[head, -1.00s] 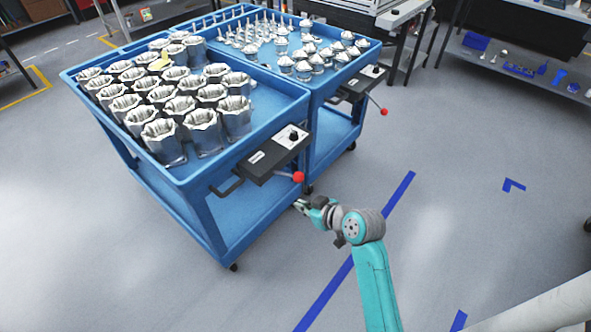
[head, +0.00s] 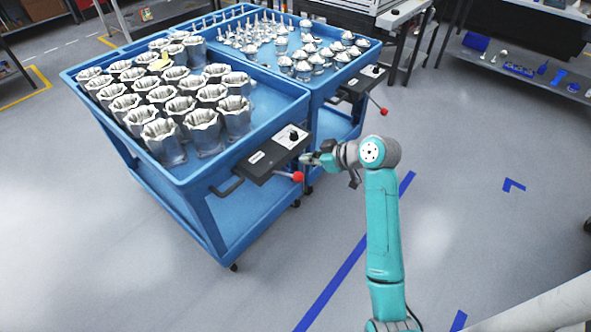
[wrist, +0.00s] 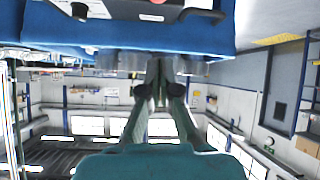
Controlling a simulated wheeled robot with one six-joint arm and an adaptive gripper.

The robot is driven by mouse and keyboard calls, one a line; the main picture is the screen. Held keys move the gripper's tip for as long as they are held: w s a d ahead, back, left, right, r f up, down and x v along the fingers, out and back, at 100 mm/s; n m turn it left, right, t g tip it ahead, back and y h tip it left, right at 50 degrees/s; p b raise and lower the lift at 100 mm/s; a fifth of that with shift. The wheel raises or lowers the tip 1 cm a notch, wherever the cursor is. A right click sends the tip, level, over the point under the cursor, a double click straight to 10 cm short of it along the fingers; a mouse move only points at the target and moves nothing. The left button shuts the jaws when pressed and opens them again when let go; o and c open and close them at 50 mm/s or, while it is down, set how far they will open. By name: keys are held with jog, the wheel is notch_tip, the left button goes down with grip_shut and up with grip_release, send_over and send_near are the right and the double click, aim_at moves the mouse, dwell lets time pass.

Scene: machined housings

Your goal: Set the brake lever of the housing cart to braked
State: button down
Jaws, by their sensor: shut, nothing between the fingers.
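The housing cart (head: 190,184) is the blue cart at the front left, with several grey metal housings (head: 182,105) on its top. A black brake box (head: 270,158) sticks out from its near right end. Its brake lever (head: 298,177) is a thin rod with a red ball, low at the box's right side. My gripper (head: 308,159) is shut and empty, just above and slightly right of the red ball; I cannot tell whether it touches the box. In the wrist view my shut fingers (wrist: 160,70) point toward the blue cart edge (wrist: 120,38).
A second blue cart (head: 335,125) with metal parts stands behind, with its own red-ball lever (head: 383,111). A black handle (head: 227,187) is left of the brake box. A shelf (head: 530,70) stands at the back right. The floor on the right is clear.

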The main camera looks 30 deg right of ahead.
aim_at(296, 174)
jog(key=w+f, duration=0.2)
jog(key=w+a+f, duration=0.1)
jog(key=f, duration=0.2)
jog(key=w+a+f, duration=0.1)
jog(key=w+f, duration=0.1)
jog(key=shift+w+f, duration=0.15)
jog(key=shift+w, duration=0.2)
jog(key=shift+s+d+f, duration=0.3)
jog(key=shift+s+f, duration=0.1)
jog(key=shift+s, duration=0.15)
jog(key=shift+s+f, duration=0.1)
jog(key=shift+f, duration=0.05)
